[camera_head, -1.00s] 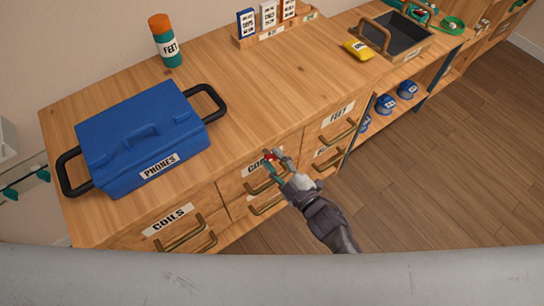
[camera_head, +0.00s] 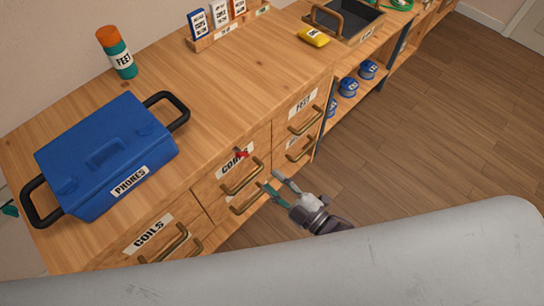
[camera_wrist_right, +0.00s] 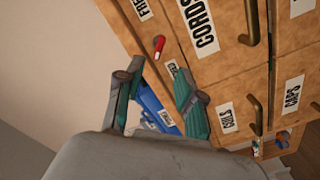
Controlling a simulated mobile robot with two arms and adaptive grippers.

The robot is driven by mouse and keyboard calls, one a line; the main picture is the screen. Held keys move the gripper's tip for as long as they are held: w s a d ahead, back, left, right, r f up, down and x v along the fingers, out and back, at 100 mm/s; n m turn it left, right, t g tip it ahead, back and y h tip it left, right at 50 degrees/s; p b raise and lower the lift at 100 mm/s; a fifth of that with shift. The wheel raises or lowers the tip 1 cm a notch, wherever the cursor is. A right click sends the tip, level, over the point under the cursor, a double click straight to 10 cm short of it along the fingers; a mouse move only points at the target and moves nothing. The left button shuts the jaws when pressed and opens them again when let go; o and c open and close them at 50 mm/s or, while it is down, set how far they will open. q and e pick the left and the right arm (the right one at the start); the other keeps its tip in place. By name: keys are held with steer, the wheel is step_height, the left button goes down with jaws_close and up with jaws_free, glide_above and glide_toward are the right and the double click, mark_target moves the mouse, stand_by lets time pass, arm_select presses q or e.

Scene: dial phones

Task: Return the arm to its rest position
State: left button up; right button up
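My right gripper (camera_head: 275,182) is in front of the drawers in the head view, with its fingers spread apart and nothing between them. Its teal and grey fingers also show apart in the right wrist view (camera_wrist_right: 157,72). It hangs clear of the drawer with the partly covered "CORDS" label (camera_head: 229,164). A small red piece (camera_head: 242,153) shows at that label; in the right wrist view, a red piece with a pale end (camera_wrist_right: 158,46) shows beyond the fingers.
The wooden cabinet (camera_head: 185,82) carries a blue "PHONES" case (camera_head: 105,155), a "FEET" bottle (camera_head: 117,54), a card rack (camera_head: 225,32), a yellow packet (camera_head: 314,37) and a dark-lined tray (camera_head: 358,22). Brass drawer handles (camera_head: 242,176) stick out near my right gripper. Floor at right is open.

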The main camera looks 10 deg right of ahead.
steer(key=s+d+f+m+g+h, duration=0.2)
steer(key=s+d+f+m+h, duration=0.15)
steer(key=f, duration=0.55)
steer(key=s+d+f+m+g+h+p, duration=0.15)
steer(key=d+f, duration=0.25)
steer(key=f, duration=0.4)
steer(key=s+d+f+m+g+h+b, duration=0.1)
steer(key=s+d+f+m+g+h, duration=0.2)
steer(key=f, duration=0.6)
steer(key=s+d+f+m+g+h, duration=0.1)
steer(key=s+d+f+m+g, duration=0.1)
steer(key=s+f, duration=0.2)
steer(key=s+d+f+m+g, duration=0.2)
steer(key=s+f, duration=0.2)
steer(key=s, duration=0.6)
steer(key=s+d+f+m+g+h+p, duration=0.1)
steer(key=s+d+f+m+g, duration=0.1)
steer(key=s, duration=0.6)
step_height(320, 180, down, 2)
steer(key=shift+f+g+h, duration=0.15)
steer(key=shift+g+h, duration=0.15)
steer(key=shift+g, duration=0.25)
